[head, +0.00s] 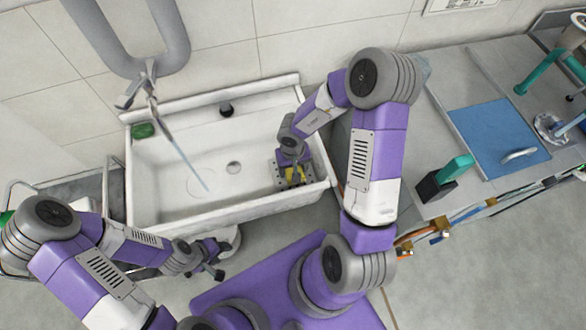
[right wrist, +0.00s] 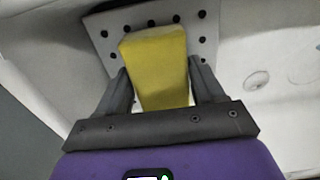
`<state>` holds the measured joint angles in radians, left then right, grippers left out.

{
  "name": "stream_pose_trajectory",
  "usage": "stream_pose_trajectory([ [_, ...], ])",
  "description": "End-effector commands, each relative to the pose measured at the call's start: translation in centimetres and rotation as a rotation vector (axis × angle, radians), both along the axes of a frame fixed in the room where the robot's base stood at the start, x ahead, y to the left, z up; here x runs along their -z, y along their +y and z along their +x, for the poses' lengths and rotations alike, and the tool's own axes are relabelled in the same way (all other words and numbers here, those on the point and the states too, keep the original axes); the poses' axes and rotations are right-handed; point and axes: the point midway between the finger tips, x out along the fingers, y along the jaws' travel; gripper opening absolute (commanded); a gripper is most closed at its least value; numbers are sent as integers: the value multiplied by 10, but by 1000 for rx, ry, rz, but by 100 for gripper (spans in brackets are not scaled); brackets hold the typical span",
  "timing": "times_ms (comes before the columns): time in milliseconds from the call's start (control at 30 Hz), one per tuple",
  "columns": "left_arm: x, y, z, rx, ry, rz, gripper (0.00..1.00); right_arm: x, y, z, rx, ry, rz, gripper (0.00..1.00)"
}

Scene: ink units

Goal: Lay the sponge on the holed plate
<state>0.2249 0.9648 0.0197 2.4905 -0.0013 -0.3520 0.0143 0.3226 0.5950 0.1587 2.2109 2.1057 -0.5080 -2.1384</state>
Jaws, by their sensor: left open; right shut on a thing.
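The yellow sponge (head: 294,174) is between the fingers of my right gripper (head: 294,172), inside the right end of the sink. In the right wrist view the sponge (right wrist: 157,62) fills the gap between both fingers of the gripper (right wrist: 158,88), which is shut on it. The holed plate (right wrist: 197,24) is grey with dark holes and lies behind the sponge; it also shows in the head view (head: 281,181). The sponge overlaps the plate in view; I cannot tell whether it touches it. My left gripper (head: 213,262) is open and empty, outside the sink's front left.
The white sink (head: 165,190) has a drain and a raised rim around it. A faucet (head: 150,85) reaches over its left part. A green item (head: 143,130) lies at its back left corner. A counter with a blue panel (head: 490,135) stands on the right.

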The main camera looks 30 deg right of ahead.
Motion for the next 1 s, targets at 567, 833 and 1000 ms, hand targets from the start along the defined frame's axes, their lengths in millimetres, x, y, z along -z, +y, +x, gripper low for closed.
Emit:
stream_pose_trajectory([
  [567,-3,0,0,0,0,0,51,1,0,0,0,-1,0,93],
  [833,-1,0,0,0,0,0,51,-2,0,1,0,-3,-1,93],
  [1000,-21,0,0,0,0,0,51,-29,0,1,1,-2,1,93],
])
